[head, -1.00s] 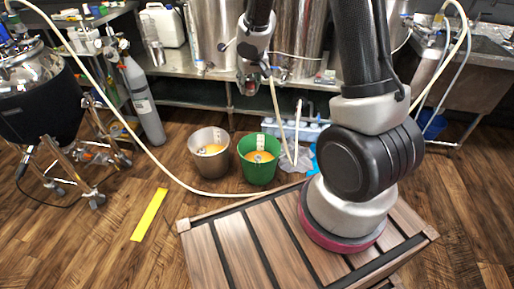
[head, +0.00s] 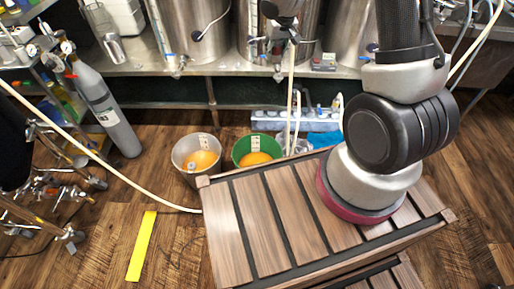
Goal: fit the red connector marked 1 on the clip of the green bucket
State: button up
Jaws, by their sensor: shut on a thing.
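The green bucket (head: 237,153) stands on the floor behind the slatted wooden platform, which hides its lower part. Orange liquid shows inside it. A white clip or tag (head: 255,143) with dark marks sits at its far rim. My gripper (head: 290,25) is at the top of the head view, above and beyond the bucket, against the steel vessels. It is shut on the end of a pale hose (head: 291,85), which hangs down to the right of the bucket. I cannot make out a red connector or its mark 1 at the jaws.
A grey metal bucket (head: 180,158) with a similar tag stands just left of the green one. The wooden platform (head: 232,235) fills the front. A grey gas cylinder (head: 107,112) stands left. A yellow strip (head: 142,246) lies on the floor. A long pale hose (head: 100,165) crosses the left.

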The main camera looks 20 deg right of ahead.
jog(key=shift+w+f, duration=0.3)
jog(key=w+a+f+n+g+y, duration=0.1)
jog(key=a+f+n, duration=0.25)
jog(key=f, duration=0.95)
jog(key=w+a+f+n+y, duration=0.15)
jog(key=f+n, duration=0.35)
jog(key=f, duration=0.7)
jog(key=shift+s+a+f+n+g+y, duration=0.35)
jog(key=shift+s+f+n, duration=0.95)
jog(key=shift+f, duration=3.55)
jog(key=shift+s+a+f+n+g+y, duration=0.1)
jog(key=shift+s+a+f+n+g, duration=1.1)
jog(key=shift+f, duration=3.65)
jog(key=shift+s+a+f+n+t+y, duration=0.3)
jog(key=shift+s+f, duration=1.8)
jog(key=shift+f, duration=2.75)
jog(key=shift+f, duration=1.25)
jog(key=o, duration=1.2)
